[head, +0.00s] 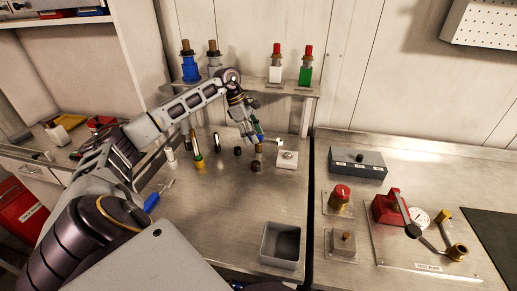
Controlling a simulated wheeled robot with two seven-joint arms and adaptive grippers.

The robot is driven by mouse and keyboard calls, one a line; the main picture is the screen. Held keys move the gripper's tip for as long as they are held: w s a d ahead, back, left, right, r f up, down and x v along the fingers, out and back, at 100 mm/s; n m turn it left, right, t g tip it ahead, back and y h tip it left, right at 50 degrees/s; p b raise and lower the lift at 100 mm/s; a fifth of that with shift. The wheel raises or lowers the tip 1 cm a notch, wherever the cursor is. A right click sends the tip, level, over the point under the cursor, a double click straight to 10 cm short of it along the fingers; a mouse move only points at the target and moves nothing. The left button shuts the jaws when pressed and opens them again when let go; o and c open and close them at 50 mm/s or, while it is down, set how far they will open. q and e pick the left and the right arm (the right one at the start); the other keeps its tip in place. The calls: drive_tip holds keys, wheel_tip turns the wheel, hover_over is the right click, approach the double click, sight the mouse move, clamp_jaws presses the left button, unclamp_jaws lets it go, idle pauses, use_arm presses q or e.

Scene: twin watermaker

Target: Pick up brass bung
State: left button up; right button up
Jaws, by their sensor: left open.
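A small brass-coloured piece (259,148), which looks like the brass bung, stands on the steel bench just below my left gripper. My left gripper (253,138) reaches in from the left and points down, with its jaws open. Its fingertips are close above and beside the brass piece; I cannot tell whether they touch it. The gripper hides part of the bench behind it. My right gripper is not in view.
Small dark caps (255,166) and a white block (287,159) stand close by. A grey open bin (281,245) sits at the front. A shelf (285,88) with coloured bottles is behind. The bench's middle is clear.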

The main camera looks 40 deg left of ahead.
sight(259, 144)
use_arm(q)
drive_tip(key=shift+d+f, duration=0.1)
drive_tip(key=shift+f, duration=0.15)
drive_tip(key=shift+w+f, duration=0.1)
drive_tip(key=shift+w+p+x, duration=0.15)
drive_tip(key=shift+p+x, duration=0.05)
drive_tip(key=shift+x, duration=0.7)
drive_tip(key=shift+w+p+x, duration=0.1)
drive_tip(key=shift+p+x, duration=0.05)
drive_tip(key=shift+x, duration=0.75)
drive_tip(key=shift+w+d+f, duration=0.1)
drive_tip(key=shift+d+f, duration=0.05)
drive_tip(key=shift+f, duration=0.5)
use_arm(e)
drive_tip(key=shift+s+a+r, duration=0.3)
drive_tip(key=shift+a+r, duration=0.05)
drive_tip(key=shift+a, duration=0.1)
use_arm(q)
drive_tip(key=c, duration=1.1)
drive_tip(key=shift+o, duration=0.2)
drive_tip(key=shift+r, duration=0.15)
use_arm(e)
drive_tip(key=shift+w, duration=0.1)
